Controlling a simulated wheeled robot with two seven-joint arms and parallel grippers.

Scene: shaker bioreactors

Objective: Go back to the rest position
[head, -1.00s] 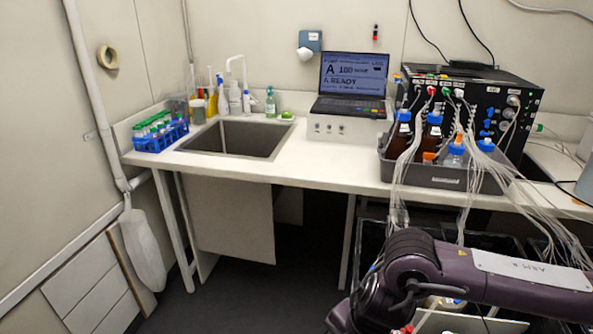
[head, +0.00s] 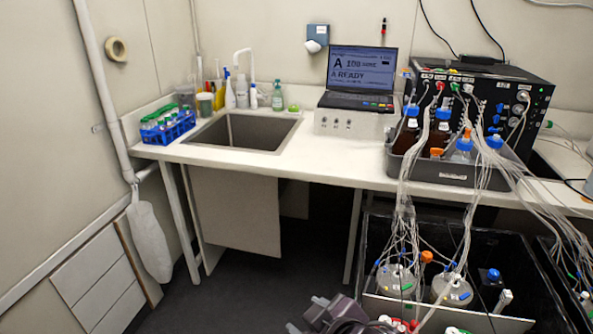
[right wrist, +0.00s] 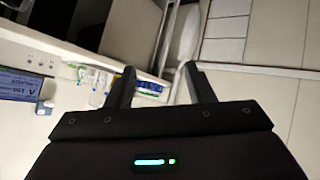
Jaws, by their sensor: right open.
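My right gripper (right wrist: 162,84) shows in the right wrist view with its two dark fingers apart and nothing between them. Beyond the fingers, the sink counter and wall appear tilted and at a distance. In the head view only a dark purple part of my right arm shows at the bottom edge, low in front of the shaker box; its fingertips cannot be made out there. My left gripper is in neither view.
A black shaker box (head: 540,290) with vessels and tubing stands at the lower right. Above it, the counter (head: 330,165) carries a grey bottle tray (head: 450,172), a black control unit (head: 530,85), a laptop (head: 357,75) and a blue tube rack (head: 168,130). The floor left of the box is clear.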

